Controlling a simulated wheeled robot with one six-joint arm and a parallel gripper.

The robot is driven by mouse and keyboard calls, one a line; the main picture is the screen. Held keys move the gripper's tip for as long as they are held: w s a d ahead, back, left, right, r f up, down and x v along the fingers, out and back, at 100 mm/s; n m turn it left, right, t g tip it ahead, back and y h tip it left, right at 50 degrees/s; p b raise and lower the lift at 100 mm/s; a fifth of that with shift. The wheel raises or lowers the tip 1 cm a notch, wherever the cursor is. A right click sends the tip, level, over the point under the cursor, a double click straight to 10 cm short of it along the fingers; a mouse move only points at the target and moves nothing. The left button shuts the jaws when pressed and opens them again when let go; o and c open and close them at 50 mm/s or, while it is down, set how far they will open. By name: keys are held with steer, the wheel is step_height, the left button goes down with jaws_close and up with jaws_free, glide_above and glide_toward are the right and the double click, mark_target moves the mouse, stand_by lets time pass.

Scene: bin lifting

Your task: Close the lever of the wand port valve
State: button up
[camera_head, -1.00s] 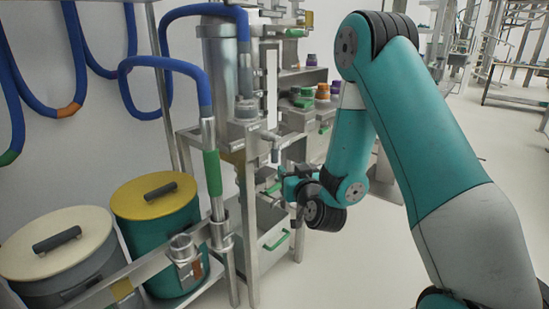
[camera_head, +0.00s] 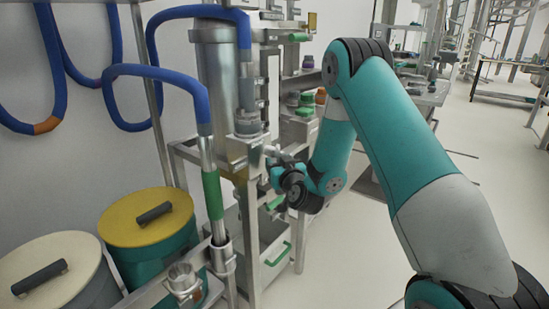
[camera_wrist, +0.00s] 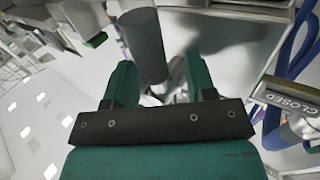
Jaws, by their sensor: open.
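My gripper (camera_wrist: 158,85) is open in the wrist view, its two green fingers apart. A dark grey cylinder (camera_wrist: 143,45) reaches down between the fingertips; it looks like the lever's grip, with a gap to the right finger. I cannot tell whether the left finger touches it. A plate reading CLOSED (camera_wrist: 295,98) is at the right. In the head view my gripper (camera_head: 275,178) is beside the steel valve block (camera_head: 243,152) under the tall cylinder. The lever is too small there to read its angle.
A steel frame (camera_head: 180,160) surrounds the valve. A green-sleeved wand (camera_head: 212,193) with a blue hose (camera_head: 160,72) stands left of it. A yellow-lidded bin (camera_head: 146,216) and a cream-lidded bin (camera_head: 50,270) stand at lower left. Open floor (camera_head: 345,260) lies to the right.

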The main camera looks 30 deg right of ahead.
steer(key=shift+w+d, duration=0.1)
steer(key=shift+w, duration=0.1)
steer(key=shift+d, duration=0.1)
jaws_close()
steer(key=shift+d, duration=0.1)
